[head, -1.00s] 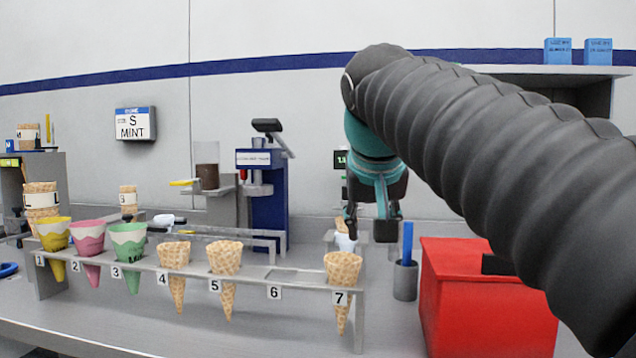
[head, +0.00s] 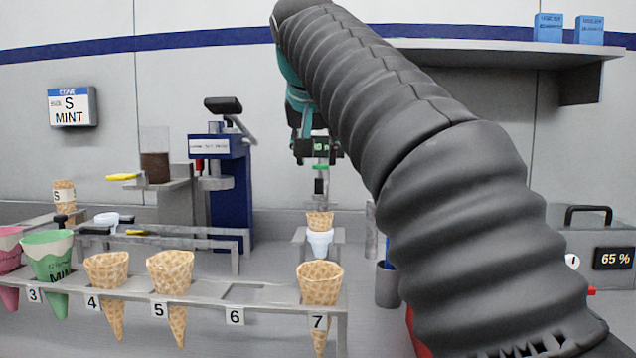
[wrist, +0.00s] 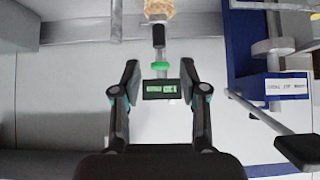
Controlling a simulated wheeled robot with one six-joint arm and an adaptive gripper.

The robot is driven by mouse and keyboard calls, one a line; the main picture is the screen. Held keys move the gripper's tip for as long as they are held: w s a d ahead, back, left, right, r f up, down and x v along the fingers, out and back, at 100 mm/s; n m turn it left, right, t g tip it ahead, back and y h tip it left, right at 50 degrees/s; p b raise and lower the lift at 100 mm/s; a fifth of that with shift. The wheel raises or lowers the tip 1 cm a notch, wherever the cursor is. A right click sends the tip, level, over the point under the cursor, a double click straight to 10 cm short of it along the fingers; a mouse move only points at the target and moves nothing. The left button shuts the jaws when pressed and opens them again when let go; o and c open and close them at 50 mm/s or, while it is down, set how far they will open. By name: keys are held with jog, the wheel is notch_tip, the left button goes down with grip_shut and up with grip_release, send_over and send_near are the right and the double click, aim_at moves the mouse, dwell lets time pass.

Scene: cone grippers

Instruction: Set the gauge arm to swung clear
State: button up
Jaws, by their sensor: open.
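The gauge is a small dark box with a lit green readout (head: 322,146). Below it hang a green collar (head: 320,167) and a black tip (head: 319,186), above a waffle cone (head: 320,220) in a white cup (head: 320,242). The readout also shows in the wrist view (wrist: 160,88), with the green collar (wrist: 160,65) and black tip (wrist: 158,36) beyond it. My gripper (wrist: 159,72) is open, its fingers on either side of the readout. I cannot tell whether they touch it. In the head view my gripper (head: 303,148) partly covers the gauge; its swinging arm is not clearly distinguishable.
A rack (head: 262,293) with numbered cones stands in front. A blue press (head: 232,190) with a black lever is left of the gauge. A grey box reading 65 % (head: 605,258) is at right, below a shelf (head: 480,45). A blue-handled tool's holder (head: 388,285) is partly hidden.

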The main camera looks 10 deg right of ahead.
aim_at(319, 179)
jog(key=b+x, duration=0.1)
jog(key=x, duration=0.7)
jog(key=shift+d, duration=0.1)
grip_shut()
